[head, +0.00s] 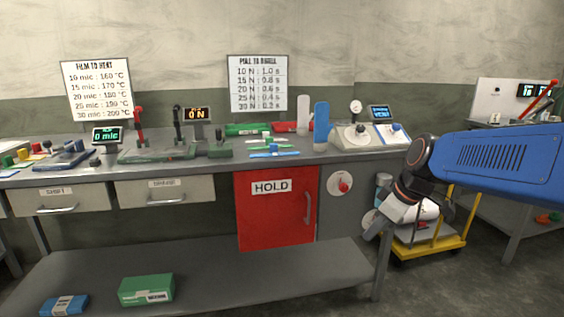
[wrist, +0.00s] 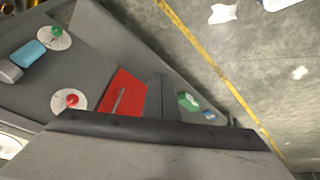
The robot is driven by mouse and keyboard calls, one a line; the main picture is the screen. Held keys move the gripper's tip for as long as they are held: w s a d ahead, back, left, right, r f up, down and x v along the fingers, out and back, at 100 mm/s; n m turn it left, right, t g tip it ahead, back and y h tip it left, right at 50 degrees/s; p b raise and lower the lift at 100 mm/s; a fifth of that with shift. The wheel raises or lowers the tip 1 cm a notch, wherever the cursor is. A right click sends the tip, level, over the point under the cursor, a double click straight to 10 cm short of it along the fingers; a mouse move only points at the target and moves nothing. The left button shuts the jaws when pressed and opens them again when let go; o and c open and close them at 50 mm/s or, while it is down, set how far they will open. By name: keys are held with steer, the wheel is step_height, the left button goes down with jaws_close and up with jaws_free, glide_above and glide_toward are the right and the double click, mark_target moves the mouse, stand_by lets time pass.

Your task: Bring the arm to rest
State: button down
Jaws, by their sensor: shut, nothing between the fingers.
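My arm (head: 490,162) is blue and reaches in from the right side of the head view. It bends down at a dark joint to a white wrist part. The red HOLD cabinet door (head: 277,210) is closed and lies beyond the fingers in the wrist view (wrist: 122,92).
Levers, displays and small tools stand along the bench top. A red knob (head: 343,186) is on the bench front, left of my wrist. A yellow cart (head: 430,245) stands behind the wrist. A green box (head: 146,289) and a blue box (head: 64,305) lie on the lower shelf.

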steer(key=s+d+f+m+h, duration=0.1)
steer(key=s+d+f+m, duration=0.1)
steer(key=s, duration=0.5)
steer(key=s+d+f+m+h, duration=0.1)
steer(key=s+m, duration=0.3)
steer(key=s, duration=0.4)
steer(key=s+d+f+m+h, duration=0.1)
steer(key=s+d+f+m, duration=0.2)
steer(key=s, duration=0.4)
steer(key=shift+s+f+m+t, duration=0.2)
steer(key=shift+f+m+t, duration=0.1)
steer(key=shift+f+m, duration=0.2)
steer(key=c, duration=2.5)
jaws_free()
